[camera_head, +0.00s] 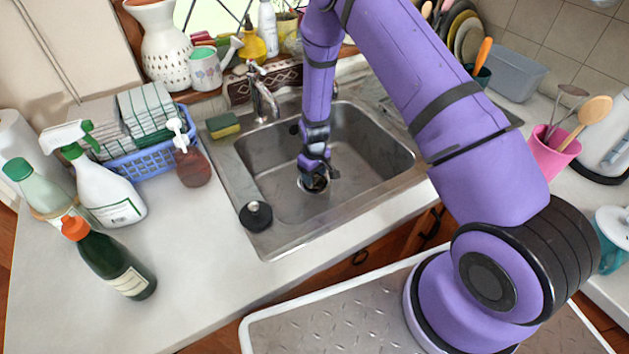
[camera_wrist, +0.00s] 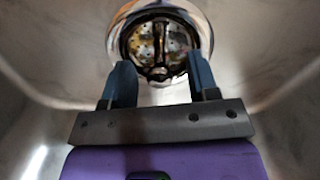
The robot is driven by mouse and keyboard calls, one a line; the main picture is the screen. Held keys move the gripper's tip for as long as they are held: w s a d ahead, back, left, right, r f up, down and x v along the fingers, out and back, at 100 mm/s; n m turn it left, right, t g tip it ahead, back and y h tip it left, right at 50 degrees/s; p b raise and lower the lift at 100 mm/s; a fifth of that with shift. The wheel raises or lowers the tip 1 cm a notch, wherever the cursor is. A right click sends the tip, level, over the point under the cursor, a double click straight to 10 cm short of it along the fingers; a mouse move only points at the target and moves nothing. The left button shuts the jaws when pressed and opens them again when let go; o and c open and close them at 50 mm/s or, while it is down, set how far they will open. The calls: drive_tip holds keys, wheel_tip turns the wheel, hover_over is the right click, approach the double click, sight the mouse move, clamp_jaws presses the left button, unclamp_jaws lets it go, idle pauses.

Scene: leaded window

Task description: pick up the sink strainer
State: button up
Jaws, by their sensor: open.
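The sink strainer (camera_wrist: 160,48) is a round metal basket with small holes and a raised middle bar. It sits in the drain at the bottom of the sink basin. In the wrist view it lies just ahead of my gripper (camera_wrist: 162,82), whose two blue fingers are apart with nothing held between them. The fingertips overlap the near rim of the drain in the picture; I cannot tell if they touch it. In the head view my gripper (camera_head: 316,183) reaches down into the steel sink (camera_head: 265,185) over the drain, and it hides most of the strainer.
A black plug (camera_head: 256,215) lies on the sink's front left corner, and a sponge (camera_head: 223,125) on its back left. The faucet (camera_head: 262,95) stands behind the basin. Bottles and a blue basket (camera_head: 150,158) crowd the left counter. Basin walls surround my gripper.

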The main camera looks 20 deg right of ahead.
drive_tip(key=c, duration=1)
